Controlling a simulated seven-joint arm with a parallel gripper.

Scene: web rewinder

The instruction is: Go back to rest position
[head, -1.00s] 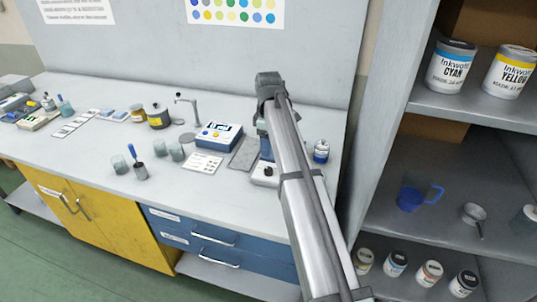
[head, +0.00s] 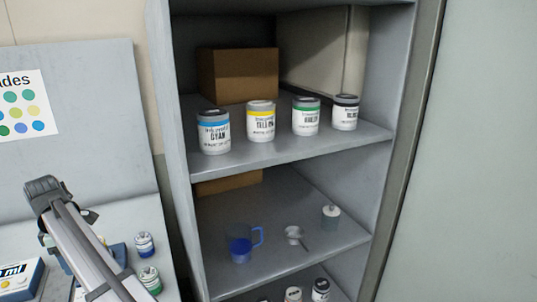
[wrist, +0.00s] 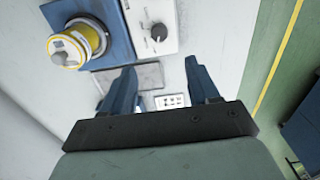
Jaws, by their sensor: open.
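My gripper (wrist: 160,88) shows in the wrist view with its two blue fingers spread apart and nothing between them. It hangs over the pale bench top, above a grey mat and a small printed card. In the head view my arm reaches up from the lower left over the bench; its fingers are hidden there. A yellow can (wrist: 73,47) sits on a round base on the blue device (wrist: 98,22), to the left of the gripper and apart from it.
A grey shelf unit (head: 300,148) stands right of the bench with several ink cans on its upper shelf. A blue jug (head: 241,246), a ladle (head: 294,235) and a small bottle (head: 331,216) are on the middle shelf. Two small jars (head: 145,245) stand beside my arm.

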